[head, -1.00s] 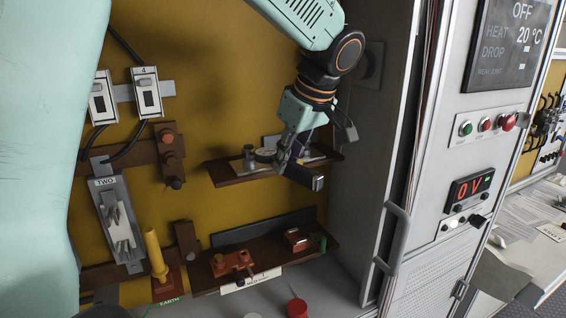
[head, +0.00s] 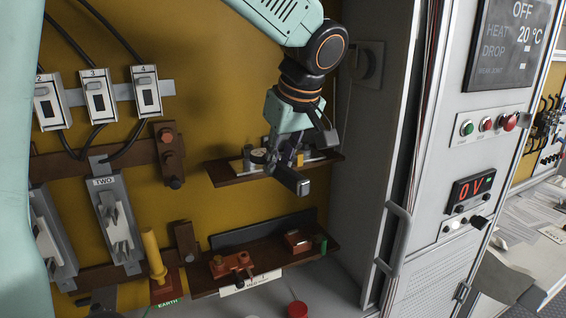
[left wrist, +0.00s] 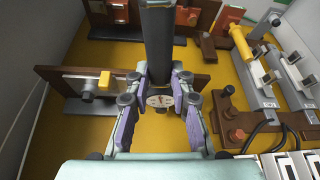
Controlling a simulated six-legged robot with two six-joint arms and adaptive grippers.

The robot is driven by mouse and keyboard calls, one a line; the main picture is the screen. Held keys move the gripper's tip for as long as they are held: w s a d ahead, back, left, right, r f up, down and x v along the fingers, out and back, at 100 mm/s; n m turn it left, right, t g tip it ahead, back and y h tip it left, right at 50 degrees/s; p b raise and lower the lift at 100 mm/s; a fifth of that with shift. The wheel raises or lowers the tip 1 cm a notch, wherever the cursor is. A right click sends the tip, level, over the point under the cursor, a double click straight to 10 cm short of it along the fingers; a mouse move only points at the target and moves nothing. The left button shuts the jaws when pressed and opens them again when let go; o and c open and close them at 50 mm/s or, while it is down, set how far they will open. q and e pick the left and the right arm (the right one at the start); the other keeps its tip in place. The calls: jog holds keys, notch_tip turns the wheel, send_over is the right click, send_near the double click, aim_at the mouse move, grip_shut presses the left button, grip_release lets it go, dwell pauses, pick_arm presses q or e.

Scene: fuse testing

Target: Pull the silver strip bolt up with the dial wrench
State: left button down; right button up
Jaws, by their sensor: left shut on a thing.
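My left gripper (head: 284,150) is at the brown upper shelf and is shut on the dial wrench. The wrench's dark handle end (head: 295,182) sticks out toward me in the head view. In the left wrist view the handle (left wrist: 157,45) runs up, and its round pale dial (left wrist: 160,101) sits between the purple-padded fingers. A silver strip with a grey bolt (left wrist: 88,86) and a yellow piece lies on the upper shelf. A metal stud (head: 249,153) stands at the shelf's left end, close to the dial. The gripper hides the wrench's working end. My right gripper is not in view.
The lower shelf (head: 205,283) carries red-brown fuse blocks. A yellow handle (head: 153,250) stands beside it. Fuse switches (head: 118,225) line the left panel. A grey cabinet wall (head: 355,190) closes the right side. A red button (head: 297,309) is below.

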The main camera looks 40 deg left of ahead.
pick_arm(q)
jog(key=shift+r, duration=0.1)
jog(key=shift+w+n, duration=0.3)
jog(key=shift+w, duration=0.1)
jog(key=shift+r, duration=0.6)
dwell(1.5)
dwell(0.3)
jog(key=shift+d+r, duration=0.1)
jog(key=shift+d, duration=0.15)
jog(key=shift+a+r, duration=0.1)
jog(key=shift+r, duration=0.15)
dwell(1.3)
